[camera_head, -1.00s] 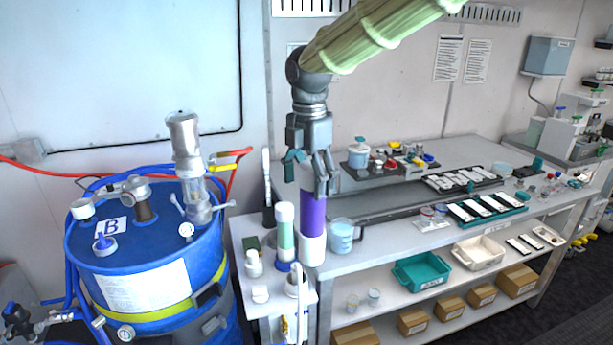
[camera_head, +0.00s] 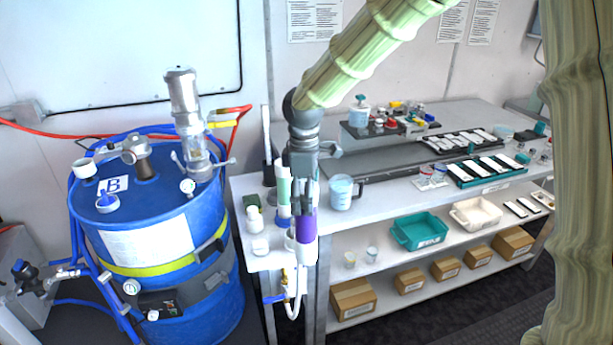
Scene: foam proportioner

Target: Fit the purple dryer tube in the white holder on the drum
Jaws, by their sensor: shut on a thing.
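The purple dryer tube (camera_head: 306,226) has a white lower end and hangs upright in my gripper (camera_head: 304,196). My gripper is shut on its upper part, which the fingers partly hide. The tube is in front of the bench's left end, to the right of the drum. The blue drum (camera_head: 150,240) stands at the left, marked B. On its top are a clear-and-metal fitting (camera_head: 188,120), a grey elbow fitting (camera_head: 140,155) and a small white ring-like holder (camera_head: 85,168) at the left rim.
A tube with a green band (camera_head: 284,190) stands on the bench just behind and left of my gripper, near small white jars (camera_head: 255,218). Blue and red hoses run around the drum.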

